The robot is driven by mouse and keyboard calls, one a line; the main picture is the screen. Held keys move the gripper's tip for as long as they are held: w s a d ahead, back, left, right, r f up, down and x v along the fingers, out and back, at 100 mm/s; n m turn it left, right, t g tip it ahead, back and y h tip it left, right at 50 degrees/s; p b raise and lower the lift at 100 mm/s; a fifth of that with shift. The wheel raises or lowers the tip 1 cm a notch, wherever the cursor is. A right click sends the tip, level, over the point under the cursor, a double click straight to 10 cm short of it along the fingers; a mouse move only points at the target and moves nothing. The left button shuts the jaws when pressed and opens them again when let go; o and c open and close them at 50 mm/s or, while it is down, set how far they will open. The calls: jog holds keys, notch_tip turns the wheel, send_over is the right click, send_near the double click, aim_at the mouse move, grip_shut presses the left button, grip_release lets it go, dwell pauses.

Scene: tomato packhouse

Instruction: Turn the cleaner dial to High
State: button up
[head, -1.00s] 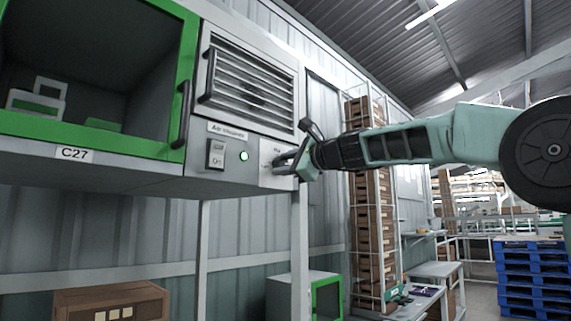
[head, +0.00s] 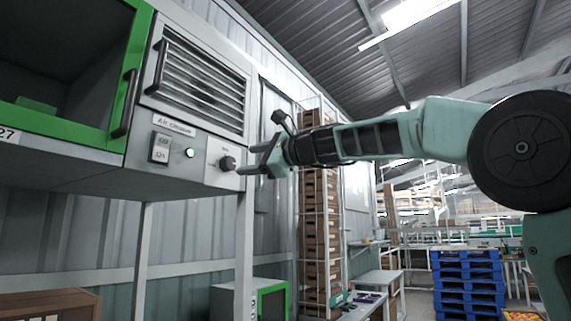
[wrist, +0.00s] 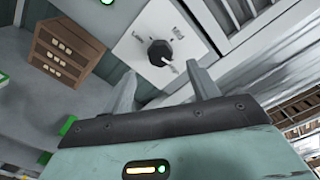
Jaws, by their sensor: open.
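The cleaner dial (head: 228,163) is a round black knob on a pale plate at the right end of the air cleaner's front. In the wrist view the dial (wrist: 159,52) shows a white pointer mark towards the lower right. Words are printed around it; one looks like "Mid", another like "Low", and the one on the right is too small to read surely. My gripper (head: 256,160) is open and empty, just right of the dial. In the wrist view its two fingers (wrist: 165,86) stand apart below the knob and do not appear to touch it.
A switch (head: 160,148) and a lit green lamp (head: 189,153) sit left of the dial, below the louvred vent (head: 200,82). A green-framed cabinet (head: 128,75) adjoins on the left. A tall stack of crates (head: 313,240) stands behind my arm.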

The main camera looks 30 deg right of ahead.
jog(key=b+v, duration=0.3)
jog(key=v, duration=0.7)
jog(key=shift+s+d, duration=0.2)
jog(key=shift+s, duration=0.1)
jog(key=s+a+f+n+g+h, duration=0.1)
jog(key=s+a+f+n+g, duration=0.3)
jog(key=f, duration=0.6)
jog(key=w+a+f+n+g+p, duration=0.1)
jog(key=a+f+n+g, duration=0.15)
jog(key=a+f, duration=0.6)
jog(key=s+a+f+n+g+h, duration=0.1)
jog(key=s+a+f+n+g, duration=0.2)
jog(key=f, duration=0.9)
jog(key=s+a+f+n+g+h, duration=0.2)
jog(key=s+a+f+n+g, duration=0.2)
jog(key=s+f+n, duration=0.55)
jog(key=s+d+f+n+g+h, duration=0.1)
jog(key=s+d+f+n+h, duration=0.1)
jog(key=s+f, duration=0.5)
jog(key=s+d+f+n+g+h+p, duration=0.1)
jog(key=s+d+f+n+h, duration=0.1)
jog(key=s+f+n, duration=0.3)
jog(key=s+f, duration=0.3)
jog(key=f, duration=0.1)
jog(key=shift+s+d+f, duration=0.15)
jog(key=shift+d+f, duration=0.05)
jog(key=shift+d, duration=0.05)
